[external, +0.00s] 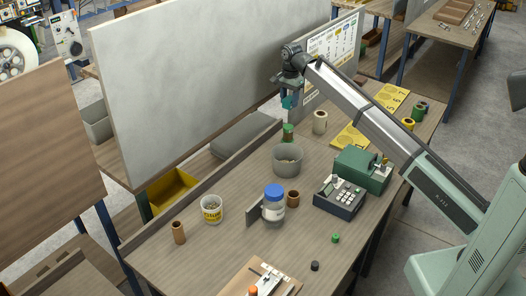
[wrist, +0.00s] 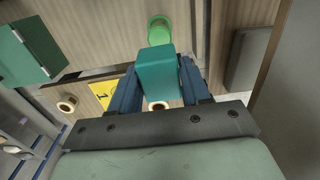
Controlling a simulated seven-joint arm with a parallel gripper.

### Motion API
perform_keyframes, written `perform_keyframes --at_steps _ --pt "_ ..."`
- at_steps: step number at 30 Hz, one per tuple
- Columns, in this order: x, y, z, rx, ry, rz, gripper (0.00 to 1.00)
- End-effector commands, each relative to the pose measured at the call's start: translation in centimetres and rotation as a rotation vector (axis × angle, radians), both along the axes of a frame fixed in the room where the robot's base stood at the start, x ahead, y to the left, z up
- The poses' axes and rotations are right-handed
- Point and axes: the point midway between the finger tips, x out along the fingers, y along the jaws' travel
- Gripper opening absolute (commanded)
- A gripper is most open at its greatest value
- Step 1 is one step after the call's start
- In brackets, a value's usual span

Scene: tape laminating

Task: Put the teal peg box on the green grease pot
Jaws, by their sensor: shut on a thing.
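My gripper (external: 290,92) is shut on the teal peg box (external: 288,102) and holds it in the air above the far part of the bench. In the wrist view the teal peg box (wrist: 160,75) sits between the two dark blue fingers. A green round pot (wrist: 160,29), apparently the grease pot, shows just beyond the box, partly covered by it. In the external view the green pot (external: 288,130) stands below the held box, behind a grey bin that hides its lower part. The box and the pot are apart.
The grey bin (external: 287,160) and a cream roll (external: 320,122) stand close to the pot. A green machine (external: 362,170), a keypad device (external: 340,197) and a blue-lidded jar (external: 273,203) stand nearer the front. A large grey panel (external: 190,80) rises behind the bench.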

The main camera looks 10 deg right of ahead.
Motion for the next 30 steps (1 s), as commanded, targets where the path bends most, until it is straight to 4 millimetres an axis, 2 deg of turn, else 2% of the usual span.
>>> perform_keyframes --at_steps 9,16,21,30 --pt "-0.2 -0.1 -4.9 -0.001 0.001 0.001 0.13" --pt "-0.1 -0.1 -6.4 0.000 0.000 0.001 0.13" --pt "-0.1 -0.1 -8.6 -0.001 0.001 0.001 0.13" --pt "-0.1 0.0 -9.1 0.001 -0.001 0.001 0.13"
